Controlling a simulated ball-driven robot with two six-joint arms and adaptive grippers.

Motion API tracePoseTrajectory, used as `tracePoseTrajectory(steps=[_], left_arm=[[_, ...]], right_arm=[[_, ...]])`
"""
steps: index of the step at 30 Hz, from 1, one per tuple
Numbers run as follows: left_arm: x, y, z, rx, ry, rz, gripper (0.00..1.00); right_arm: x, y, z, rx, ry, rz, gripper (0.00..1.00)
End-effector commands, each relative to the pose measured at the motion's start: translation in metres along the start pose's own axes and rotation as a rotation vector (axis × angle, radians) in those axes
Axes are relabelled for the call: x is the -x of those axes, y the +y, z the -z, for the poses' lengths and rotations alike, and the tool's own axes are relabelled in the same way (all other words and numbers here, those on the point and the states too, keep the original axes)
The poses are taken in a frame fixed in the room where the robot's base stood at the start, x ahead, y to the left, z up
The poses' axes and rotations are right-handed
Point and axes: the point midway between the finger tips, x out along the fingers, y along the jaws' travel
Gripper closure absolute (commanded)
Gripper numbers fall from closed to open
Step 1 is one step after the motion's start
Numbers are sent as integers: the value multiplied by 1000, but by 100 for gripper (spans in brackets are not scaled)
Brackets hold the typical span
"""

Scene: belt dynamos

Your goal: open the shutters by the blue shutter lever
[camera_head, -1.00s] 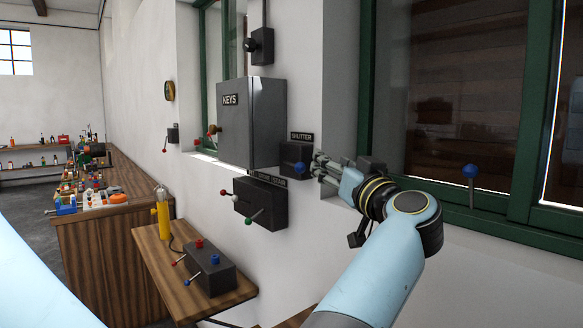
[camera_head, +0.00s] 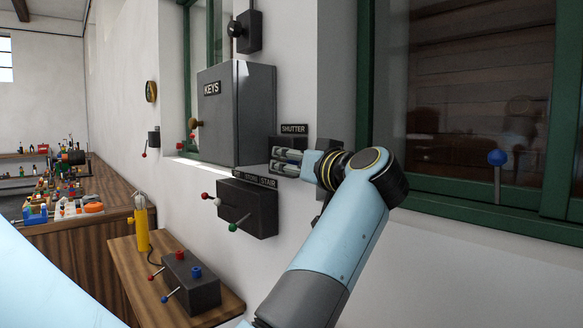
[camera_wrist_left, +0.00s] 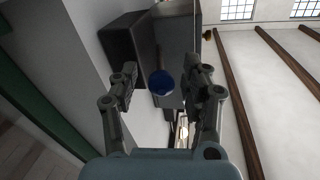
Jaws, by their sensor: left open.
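The shutter lever's blue knob (camera_wrist_left: 161,83) shows in the left wrist view between the two fingers of my left gripper (camera_wrist_left: 166,90). The fingers are open, with visible gaps on both sides of the knob. In the head view my left gripper (camera_head: 280,161) is in front of the dark box under the SHUTTER label (camera_head: 293,129), to the right of the grey key cabinet. The fingers and wrist cover most of this box and its lever there. My right gripper is not in view.
The KEYS cabinet (camera_head: 237,112) juts from the wall just left of the gripper. A box with red and green levers (camera_head: 247,207) is below. A wooden shelf (camera_head: 139,283) carries a dark control box (camera_head: 190,280).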

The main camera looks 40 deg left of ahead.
Motion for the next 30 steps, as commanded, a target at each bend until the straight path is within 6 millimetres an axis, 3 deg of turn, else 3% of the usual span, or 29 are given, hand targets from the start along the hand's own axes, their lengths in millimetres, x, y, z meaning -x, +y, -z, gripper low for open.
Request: tracePoseTrajectory(steps=[6,17,30], left_arm=[[0,0,1,1,0,0,53],[0,0,1,1,1,0,100],[0,0,0,0,-1,0,100]], right_arm=[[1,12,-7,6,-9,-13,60],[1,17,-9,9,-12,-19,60],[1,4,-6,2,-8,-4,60]])
